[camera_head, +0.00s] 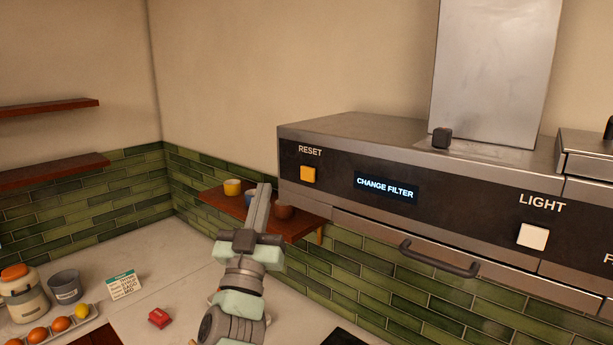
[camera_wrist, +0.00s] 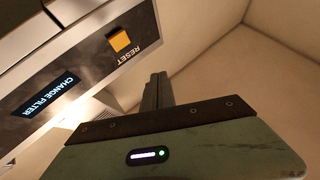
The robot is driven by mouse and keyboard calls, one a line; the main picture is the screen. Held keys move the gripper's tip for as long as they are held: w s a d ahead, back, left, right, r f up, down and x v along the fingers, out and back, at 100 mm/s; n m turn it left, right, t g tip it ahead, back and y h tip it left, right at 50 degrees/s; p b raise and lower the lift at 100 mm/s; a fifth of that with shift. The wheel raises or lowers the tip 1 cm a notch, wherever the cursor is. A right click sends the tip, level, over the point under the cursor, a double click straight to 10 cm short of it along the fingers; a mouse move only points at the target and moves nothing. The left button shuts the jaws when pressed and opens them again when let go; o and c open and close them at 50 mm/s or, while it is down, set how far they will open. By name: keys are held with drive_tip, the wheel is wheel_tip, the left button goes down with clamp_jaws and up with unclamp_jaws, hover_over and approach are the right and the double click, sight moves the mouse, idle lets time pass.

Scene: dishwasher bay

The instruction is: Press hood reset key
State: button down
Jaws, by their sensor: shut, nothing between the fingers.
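The hood reset key is a small square orange-yellow button (camera_head: 308,174) under the word RESET, at the left end of the hood's dark front panel (camera_head: 340,177). In the wrist view the same key (camera_wrist: 121,41) shows at upper centre, with the lettering upside down. A display (camera_head: 386,187) to its right reads CHANGE FILTER. My gripper (camera_head: 264,188) is shut and empty, fingers pointing up, left of the key and slightly lower in the head view. In the wrist view its fingers (camera_wrist: 158,78) are right of and below the key, apart from it in the picture.
A white LIGHT key (camera_head: 533,236) sits further right on the panel. A dark handle (camera_head: 440,260) juts out below. Behind my gripper, a wooden shelf (camera_head: 297,225) holds cups (camera_head: 232,187). A red object (camera_head: 160,318) and a jar (camera_head: 22,292) stand on the counter.

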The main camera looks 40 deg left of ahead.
approach(302, 168)
drive_tip(key=shift+w+a+r, duration=0.4)
drive_tip(key=shift+w+r, duration=0.05)
drive_tip(key=shift+r, duration=0.2)
drive_tip(key=shift+w+a+r, duration=0.4)
drive_tip(key=shift+r, duration=0.25)
drive_tip(key=shift+w+a+r, duration=0.35)
drive_tip(key=shift+w+r, duration=0.1)
drive_tip(key=shift+r, duration=0.15)
drive_tip(key=shift+w, duration=0.1)
idle(0.7)
drive_tip(key=shift+w, duration=0.3)
drive_tip(key=shift+w+f+p, duration=0.1)
drive_tip(key=shift+w+p, duration=0.2)
drive_tip(key=shift+w, duration=0.15)
idle(0.6)
drive_tip(key=shift+s, duration=0.85)
